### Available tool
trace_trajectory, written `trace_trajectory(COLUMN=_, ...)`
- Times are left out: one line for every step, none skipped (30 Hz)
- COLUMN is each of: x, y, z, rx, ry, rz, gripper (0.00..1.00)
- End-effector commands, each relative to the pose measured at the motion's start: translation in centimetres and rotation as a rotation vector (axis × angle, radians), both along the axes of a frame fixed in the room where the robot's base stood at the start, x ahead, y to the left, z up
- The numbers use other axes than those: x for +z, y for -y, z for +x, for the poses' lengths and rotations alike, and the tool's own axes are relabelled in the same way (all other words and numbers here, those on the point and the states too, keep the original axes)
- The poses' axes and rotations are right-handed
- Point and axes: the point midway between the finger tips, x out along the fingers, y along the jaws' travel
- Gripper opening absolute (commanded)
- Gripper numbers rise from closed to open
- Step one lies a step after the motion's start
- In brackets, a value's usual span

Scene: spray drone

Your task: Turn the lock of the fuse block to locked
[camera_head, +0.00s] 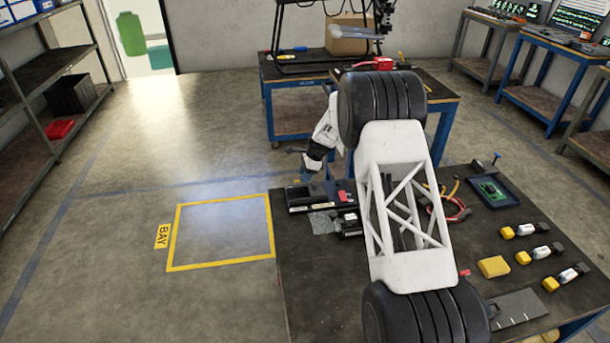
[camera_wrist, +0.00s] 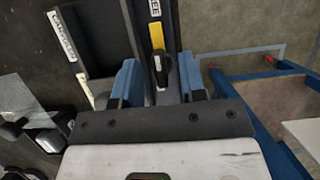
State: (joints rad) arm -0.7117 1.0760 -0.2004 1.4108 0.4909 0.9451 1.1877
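The fuse block seems to be the black unit with white labels (camera_head: 300,195) at the bench's left back edge in the head view. In the wrist view its dark body (camera_wrist: 100,35) fills the top left, with a label whose lettering is hard to read. A black lock lever (camera_wrist: 162,70) sits beside a yellow mark (camera_wrist: 156,36) and points roughly along the strip. My gripper (camera_wrist: 160,84) is open, its two blue fingers on either side of the lever, with a gap visible. Contact cannot be told. In the head view my gripper (camera_head: 313,157) is over the block's back edge.
A blue tray with a green board (camera_head: 490,191), a yellow block (camera_head: 493,266) and several yellow-and-white connectors lie on the bench's right side. Red cable (camera_head: 460,211) lies mid-bench. A second blue bench (camera_head: 285,110) stands behind. A yellow-outlined floor bay (camera_head: 222,230) is clear.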

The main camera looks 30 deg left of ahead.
Motion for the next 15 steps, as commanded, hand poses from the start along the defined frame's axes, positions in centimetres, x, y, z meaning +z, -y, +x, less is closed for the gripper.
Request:
trace_trajectory(x=0.0, y=0.0, z=0.0, rx=0.0, ry=0.0, rz=0.0, gripper=0.38)
trace_trajectory(x=0.0, y=-0.01, z=-0.01, rx=0.0, ry=0.0, rz=0.0, gripper=0.38)
trace_trajectory(x=0.0, y=-0.01, z=-0.01, rx=0.0, ry=0.0, rz=0.0, gripper=0.38)
trace_trajectory(x=0.0, y=0.01, z=-0.01, rx=0.0, ry=0.0, rz=0.0, gripper=0.38)
trace_trajectory(x=0.01, y=0.0, z=-0.01, rx=0.0, ry=0.0, rz=0.0, gripper=0.34)
trace_trajectory(x=0.0, y=0.01, z=-0.01, rx=0.0, ry=0.0, rz=0.0, gripper=0.28)
trace_trajectory(x=0.0, y=0.01, z=-0.01, rx=0.0, ry=0.0, rz=0.0, gripper=0.23)
trace_trajectory(x=0.0, y=0.0, z=-0.01, rx=0.0, ry=0.0, rz=0.0, gripper=0.18)
trace_trajectory(x=0.0, y=0.01, z=-0.01, rx=0.0, ry=0.0, rz=0.0, gripper=0.12)
trace_trajectory(x=0.0, y=0.0, z=-0.01, rx=0.0, ry=0.0, rz=0.0, gripper=0.08)
trace_trajectory(x=0.0, y=0.0, z=-0.01, rx=0.0, ry=0.0, rz=0.0, gripper=0.03)
trace_trajectory(x=0.0, y=0.01, z=-0.01, rx=0.0, ry=0.0, rz=0.0, gripper=0.0)
trace_trajectory(x=0.0, y=0.01, z=-0.01, rx=0.0, ry=0.0, rz=0.0, gripper=0.0)
trace_trajectory(x=0.0, y=0.01, z=-0.01, rx=0.0, ry=-0.001, rz=-0.001, gripper=0.0)
trace_trajectory(x=0.0, y=0.01, z=-0.01, rx=0.0, ry=-0.001, rz=-0.001, gripper=0.0)
